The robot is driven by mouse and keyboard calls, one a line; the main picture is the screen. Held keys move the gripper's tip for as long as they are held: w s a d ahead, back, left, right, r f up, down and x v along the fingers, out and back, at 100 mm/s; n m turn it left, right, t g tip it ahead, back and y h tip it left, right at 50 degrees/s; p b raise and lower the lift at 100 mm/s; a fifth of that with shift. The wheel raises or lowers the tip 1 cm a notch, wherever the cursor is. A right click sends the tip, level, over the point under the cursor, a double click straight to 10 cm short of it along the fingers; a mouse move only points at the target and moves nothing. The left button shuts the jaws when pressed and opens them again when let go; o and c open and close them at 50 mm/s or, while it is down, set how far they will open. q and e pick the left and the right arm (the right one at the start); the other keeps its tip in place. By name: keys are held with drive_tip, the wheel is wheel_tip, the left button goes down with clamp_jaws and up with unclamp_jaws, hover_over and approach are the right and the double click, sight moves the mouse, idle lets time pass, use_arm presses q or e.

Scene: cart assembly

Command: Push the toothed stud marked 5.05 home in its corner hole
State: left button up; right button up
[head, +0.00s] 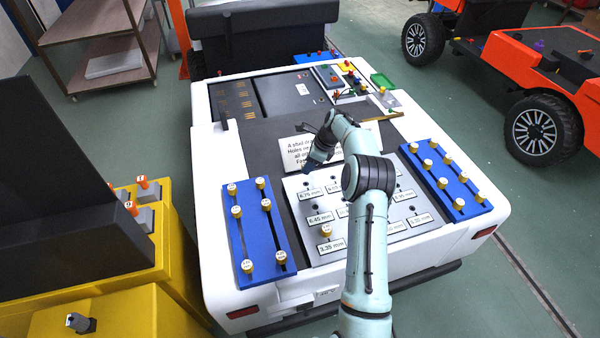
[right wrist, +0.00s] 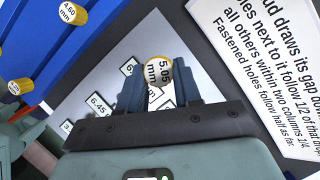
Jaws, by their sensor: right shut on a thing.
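In the right wrist view the toothed stud marked 5.05 mm (right wrist: 159,72) has a white cap with a gold rim, seen from above. My right gripper (right wrist: 160,92) is shut on it, one dark finger on each side. In the head view my right gripper (head: 314,162) points down near the far left corner of the grey hole plate (head: 400,237). The corner hole under the stud is hidden, so I cannot tell how deep the stud sits or whether its teeth are in the hole. My left gripper is not in view.
A blue rack (head: 250,222) with several capped studs lies left of the plate, another blue rack (head: 430,165) right of it. A capped stud (head: 326,229) stands in the plate above the 3.35 mm label. A printed sign (head: 294,150) lies behind the plate.

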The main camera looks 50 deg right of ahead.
drive_tip(key=shift+s+f, duration=0.1)
idle(0.3)
hover_over(304, 185)
drive_tip(key=d, duration=0.2)
drive_tip(key=shift+s+a+f, duration=0.15)
drive_tip(key=shift+s+f, duration=0.1)
drive_tip(key=shift+f, duration=0.85)
drive_tip(key=shift+s+a+f, duration=0.1)
drive_tip(key=shift+s+f, duration=0.1)
drive_tip(key=shift+f, duration=0.9)
drive_tip(key=shift+f, duration=0.2)
drive_tip(key=shift+f, duration=1.2)
drive_tip(key=o, duration=1.1)
